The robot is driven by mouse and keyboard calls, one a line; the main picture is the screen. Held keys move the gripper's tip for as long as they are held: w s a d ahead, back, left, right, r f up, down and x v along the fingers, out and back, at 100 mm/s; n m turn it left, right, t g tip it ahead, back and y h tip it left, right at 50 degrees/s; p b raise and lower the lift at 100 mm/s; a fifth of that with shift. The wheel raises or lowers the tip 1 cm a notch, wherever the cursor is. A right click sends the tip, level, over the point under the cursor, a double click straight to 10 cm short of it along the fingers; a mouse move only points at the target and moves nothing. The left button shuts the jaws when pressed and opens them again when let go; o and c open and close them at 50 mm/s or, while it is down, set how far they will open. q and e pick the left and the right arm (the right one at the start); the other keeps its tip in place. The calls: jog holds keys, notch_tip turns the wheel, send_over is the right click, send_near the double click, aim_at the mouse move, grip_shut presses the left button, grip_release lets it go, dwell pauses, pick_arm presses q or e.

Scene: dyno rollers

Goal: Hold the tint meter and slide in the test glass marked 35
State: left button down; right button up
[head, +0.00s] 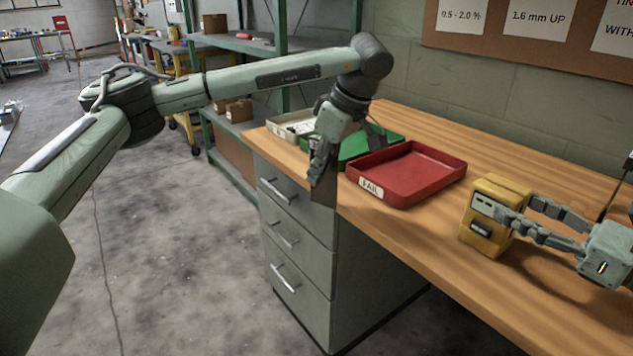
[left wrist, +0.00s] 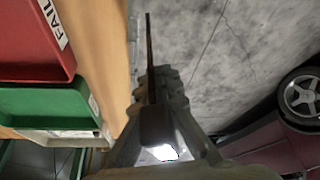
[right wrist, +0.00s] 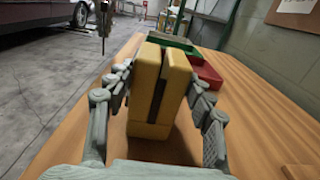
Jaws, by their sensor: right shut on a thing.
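The tint meter (head: 484,232) is a yellow block with a dark slot, upright at the bench's front edge. I cannot tell whether it touches the wood. My right gripper (head: 516,214) is shut on its sides; the right wrist view shows a finger on each side of the meter (right wrist: 143,98), slot between its two halves. My left gripper (head: 322,152) is shut on a thin dark test glass (head: 325,188), which hangs down in front of the drawers, left of the meter and well apart. The left wrist view shows the glass (left wrist: 148,50) edge-on. Its marking is not readable.
A red FAIL tray (head: 415,172) lies between the grippers, with a green tray (head: 385,138) and a pale tray (head: 283,130) behind it. The drawers (head: 300,250) stand under the bench (head: 400,225). Bare wood lies between the red tray and the meter.

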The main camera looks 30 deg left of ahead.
pick_arm(q)
jog(key=w+d+r+m, duration=0.1)
jog(key=d+r, duration=0.3)
jog(key=d, duration=0.5)
jog(key=w+d+r+m+t, duration=0.1)
jog(key=d+r, duration=0.3)
jog(key=d, duration=0.6)
jog(key=w+d+r+m, duration=0.2)
jog(key=d+r, duration=0.2)
jog(key=d, duration=0.6)
jog(key=shift+w+d+r+m+t, duration=0.25)
jog(key=shift+w+r+m+t, duration=0.05)
jog(key=shift+w+t, duration=0.1)
notch_tip(320, 180, up, 7)
notch_tip(320, 180, down, 7)
jog(key=shift+w+d, duration=0.2)
jog(key=shift+w, duration=0.25)
jog(key=shift+f, duration=0.7)
jog(key=shift+f, duration=0.7)
jog(key=shift+f, duration=0.3)
dwell(0.3)
